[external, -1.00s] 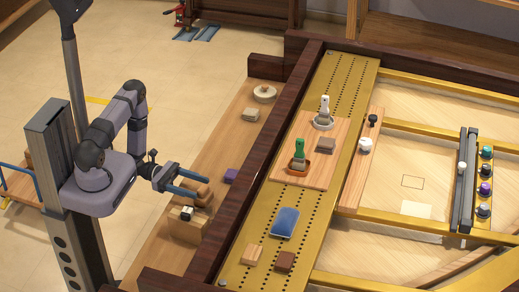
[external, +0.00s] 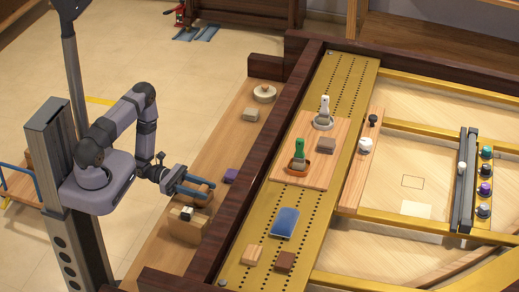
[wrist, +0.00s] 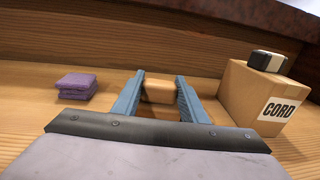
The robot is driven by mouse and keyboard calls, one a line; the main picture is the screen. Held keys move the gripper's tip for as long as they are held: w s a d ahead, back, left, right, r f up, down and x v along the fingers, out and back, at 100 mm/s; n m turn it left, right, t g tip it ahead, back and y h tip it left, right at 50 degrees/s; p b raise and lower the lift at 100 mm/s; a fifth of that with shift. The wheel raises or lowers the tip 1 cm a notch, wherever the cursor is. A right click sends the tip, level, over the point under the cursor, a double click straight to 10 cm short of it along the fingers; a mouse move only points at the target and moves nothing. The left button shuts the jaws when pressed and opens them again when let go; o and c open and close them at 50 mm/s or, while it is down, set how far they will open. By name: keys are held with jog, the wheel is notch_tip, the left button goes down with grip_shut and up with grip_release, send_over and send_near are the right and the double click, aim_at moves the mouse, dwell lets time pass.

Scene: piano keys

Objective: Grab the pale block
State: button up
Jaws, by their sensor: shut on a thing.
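A pale tan block (wrist: 160,92) with rounded edges sits between my two blue fingers in the wrist view. My gripper (wrist: 160,78) is shut on it, with one finger against each side. In the external view my gripper (external: 209,190) is low over the wooden shelf, left of the dark rail. The block is mostly hidden by the fingers there, and I cannot tell whether it is clear of the shelf.
A cardboard box marked CORD (wrist: 262,98), with a dark and white item (wrist: 267,61) on top, stands close at right. A folded purple cloth (wrist: 77,86) lies at left. A dark rail (external: 232,220) borders the shelf. Another pale block (external: 250,114) lies farther along.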

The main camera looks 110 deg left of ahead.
aim_at(203, 188)
jog(key=shift+r, duration=0.2)
jog(key=shift+r, duration=4.85)
